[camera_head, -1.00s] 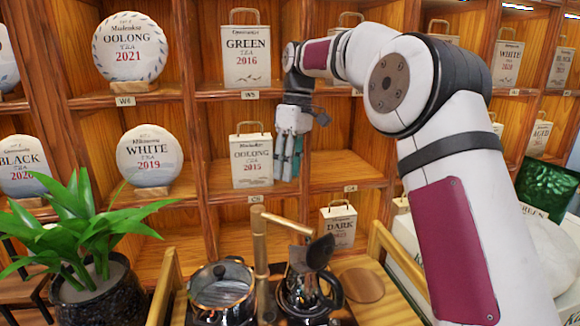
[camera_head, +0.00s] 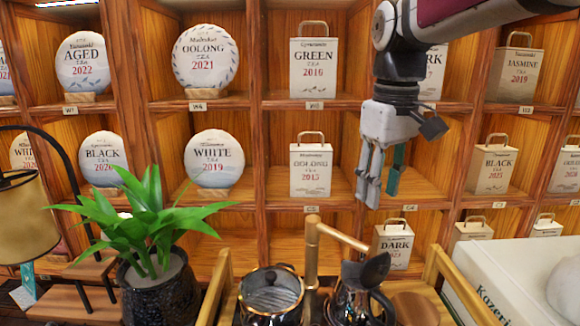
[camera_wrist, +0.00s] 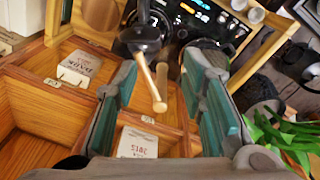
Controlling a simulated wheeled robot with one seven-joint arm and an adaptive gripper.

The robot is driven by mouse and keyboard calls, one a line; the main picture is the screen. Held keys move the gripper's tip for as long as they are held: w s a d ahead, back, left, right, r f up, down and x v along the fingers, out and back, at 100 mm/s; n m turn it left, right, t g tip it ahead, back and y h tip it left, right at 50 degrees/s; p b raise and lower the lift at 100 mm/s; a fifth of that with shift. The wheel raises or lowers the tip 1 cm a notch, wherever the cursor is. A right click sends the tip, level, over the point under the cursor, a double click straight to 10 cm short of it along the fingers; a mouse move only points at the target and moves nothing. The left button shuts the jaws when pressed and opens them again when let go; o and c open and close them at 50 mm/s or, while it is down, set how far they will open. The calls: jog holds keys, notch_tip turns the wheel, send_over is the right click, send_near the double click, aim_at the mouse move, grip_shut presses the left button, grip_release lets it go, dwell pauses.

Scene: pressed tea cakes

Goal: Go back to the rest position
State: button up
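My gripper (camera_head: 382,172) hangs pointing down in front of the shelf, between the Oolong 2015 bag and the Black bag in the head view. In the wrist view its two teal-padded fingers (camera_wrist: 165,100) stand wide apart with nothing held between them. The Oolong 2015 bag (camera_head: 311,170) stands upright in its compartment to the left of my gripper, apart from it. It also shows in the wrist view (camera_wrist: 138,143), below and between the fingers.
The wooden shelf (camera_head: 250,106) holds several tea cakes and bags. In front stand a potted plant (camera_head: 150,225), a glass pot (camera_head: 271,292), a dark kettle (camera_head: 358,290) and a wooden stand (camera_head: 313,250). A white box (camera_head: 475,285) lies at the lower right.

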jog(key=s+d+f+m+t, duration=0.1)
jog(key=s+f, duration=0.4)
jog(key=s, duration=0.6)
jog(key=s+d+f+m+t, duration=0.2)
jog(key=s+d+f+m, duration=0.1)
jog(key=s, duration=0.8)
jog(key=shift+s+f+m, duration=0.2)
jog(key=shift+f+m, duration=0.5)
jog(key=shift+f, duration=0.15)
